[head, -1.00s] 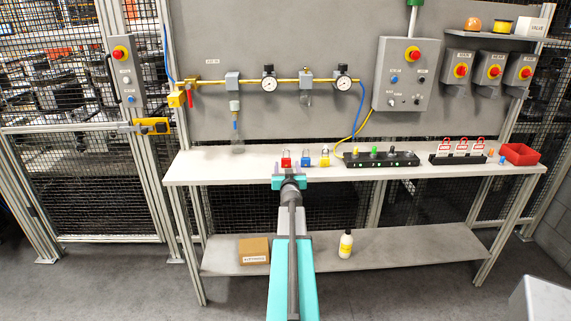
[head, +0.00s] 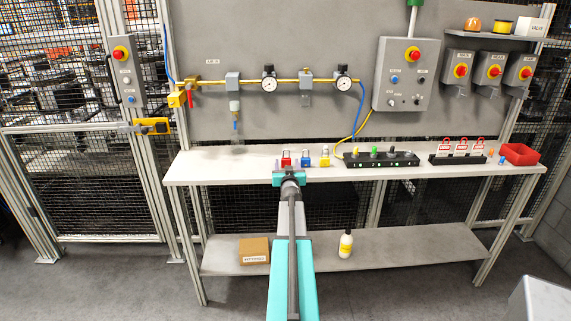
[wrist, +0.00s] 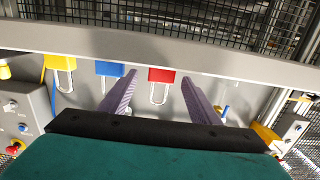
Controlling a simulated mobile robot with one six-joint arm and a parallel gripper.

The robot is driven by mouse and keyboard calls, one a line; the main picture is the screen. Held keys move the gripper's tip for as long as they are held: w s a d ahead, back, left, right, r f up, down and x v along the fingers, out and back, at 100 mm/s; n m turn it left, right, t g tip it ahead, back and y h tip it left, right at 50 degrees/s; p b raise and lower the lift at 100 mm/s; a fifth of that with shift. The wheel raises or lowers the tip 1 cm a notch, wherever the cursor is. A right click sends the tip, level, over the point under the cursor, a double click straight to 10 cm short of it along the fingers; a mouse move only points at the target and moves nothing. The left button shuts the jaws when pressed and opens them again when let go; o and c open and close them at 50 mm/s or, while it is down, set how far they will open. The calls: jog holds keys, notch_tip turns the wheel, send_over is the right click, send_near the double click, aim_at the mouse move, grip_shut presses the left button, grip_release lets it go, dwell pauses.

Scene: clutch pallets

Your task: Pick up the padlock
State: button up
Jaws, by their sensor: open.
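Three padlocks stand in a row on the workbench (head: 230,165): red (head: 286,162), blue (head: 306,162) and yellow (head: 325,162). My gripper (wrist: 158,80) is open and empty at the bench's front edge. In the wrist view, which looks upside down, the red padlock (wrist: 161,75) shows between my two fingers, apart from both. The blue padlock (wrist: 109,69) is just outside the left finger, and the yellow padlock (wrist: 61,62) is farther left. In the head view my gripper (head: 290,174) is in front of the red padlock, and its fingers are hidden.
A black block with coloured knobs (head: 381,160), a rack of red-and-white tagged locks (head: 459,158) and a red bin (head: 520,153) stand to the right. A pipe with gauges (head: 268,80) runs above the bench. A box (head: 255,250) and a bottle (head: 345,245) are on the lower shelf.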

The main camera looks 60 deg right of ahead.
jog(key=shift+x, duration=0.85)
jog(key=c, duration=1.2)
jog(key=shift+r, duration=0.2)
jog(key=shift+r+p, duration=0.35)
jog(key=shift+r, duration=0.15)
notch_tip(320, 180, up, 3)
jog(key=shift+f+p, duration=0.1)
jog(key=shift+p, duration=0.7)
jog(key=f+v, duration=0.1)
jog(key=v, duration=1.5)
jog(key=shift+s+d+r, duration=0.2)
jog(key=shift+s+r, duration=0.2)
jog(key=shift+r, duration=0.1)
